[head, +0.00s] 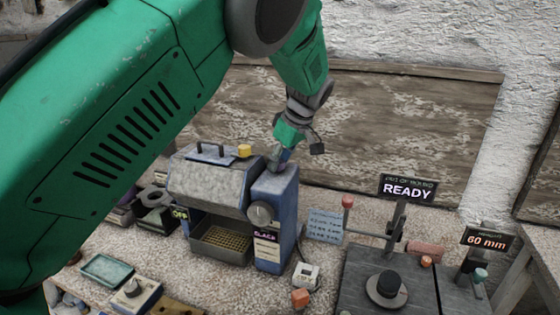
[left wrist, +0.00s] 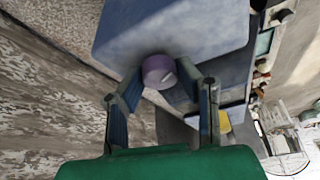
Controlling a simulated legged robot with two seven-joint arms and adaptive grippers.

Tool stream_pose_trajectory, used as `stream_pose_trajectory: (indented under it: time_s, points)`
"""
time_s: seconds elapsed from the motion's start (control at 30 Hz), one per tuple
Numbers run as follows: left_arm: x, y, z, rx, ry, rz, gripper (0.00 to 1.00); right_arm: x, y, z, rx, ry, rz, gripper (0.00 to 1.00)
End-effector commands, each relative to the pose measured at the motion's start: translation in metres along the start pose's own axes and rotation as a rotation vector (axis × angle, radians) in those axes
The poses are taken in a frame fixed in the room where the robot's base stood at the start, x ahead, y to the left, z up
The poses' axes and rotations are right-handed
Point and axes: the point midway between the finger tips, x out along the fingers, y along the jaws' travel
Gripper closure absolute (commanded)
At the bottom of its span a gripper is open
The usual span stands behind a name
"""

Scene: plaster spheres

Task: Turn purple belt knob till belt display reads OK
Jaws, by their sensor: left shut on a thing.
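The purple belt knob (left wrist: 158,71) sits on top of the blue column (head: 275,190) of the grey-blue machine. My left gripper (left wrist: 160,73) reaches down from above and is shut on the knob, a finger on each side. In the head view my left gripper (head: 284,153) is over the column's top and largely covers the knob. The belt display (head: 265,236) on the column's front reads what looks like SLACK, in purple letters. My right gripper is not in view.
A round grey dial (head: 261,213) is on the column's front, and a yellow knob (head: 244,151) is on the hood. A small display (head: 180,213) reads OFF. Other displays read READY (head: 408,190) and 60 mm (head: 487,240). A wooden board (head: 400,120) stands behind.

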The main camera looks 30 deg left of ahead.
Motion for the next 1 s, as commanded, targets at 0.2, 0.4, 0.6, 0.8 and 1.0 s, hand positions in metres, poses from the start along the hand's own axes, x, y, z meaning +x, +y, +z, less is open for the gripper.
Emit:
stream_pose_trajectory:
  time_s: [0.2,0.4,0.6,0.8,1.0]
  points:
    - [-0.002,0.001,0.000,0.114,-0.001,0.052,0.99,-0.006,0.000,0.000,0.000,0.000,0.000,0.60]
    - [-0.002,0.000,0.000,0.269,-0.002,0.116,0.99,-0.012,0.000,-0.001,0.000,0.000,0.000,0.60]
    - [-0.002,0.000,-0.001,0.424,-0.001,0.182,0.99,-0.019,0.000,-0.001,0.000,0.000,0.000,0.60]
    - [-0.002,-0.001,-0.001,0.553,0.000,0.234,0.99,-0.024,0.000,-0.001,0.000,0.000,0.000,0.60]
    - [-0.002,0.000,-0.001,0.639,0.001,0.272,0.99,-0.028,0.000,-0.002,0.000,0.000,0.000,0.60]
